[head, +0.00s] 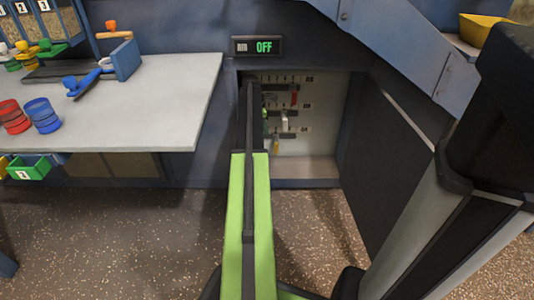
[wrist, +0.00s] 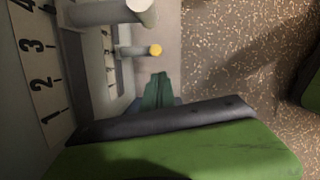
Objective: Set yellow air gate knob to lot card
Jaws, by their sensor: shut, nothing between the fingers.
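The yellow air gate knob (head: 276,145) is the lowest of three on the white scale panel (head: 318,140) inside the recess. In the wrist view its yellow round tip (wrist: 155,50) stands out on a pale stem from a slotted plate. My gripper (wrist: 158,92) is shut and empty, close to the yellow knob and apart from it in the picture. In the head view my arm hides most of the gripper and the left part of the panel. The yellow knob's scale reading is not legible. I cannot identify a lot card.
A white knob (head: 285,118) and a red knob (head: 294,97) sit above the yellow one; the pale knob (wrist: 115,11) is near my gripper in the wrist view. The recess has side walls and a sill (head: 310,168). A workbench (head: 150,105) stands left.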

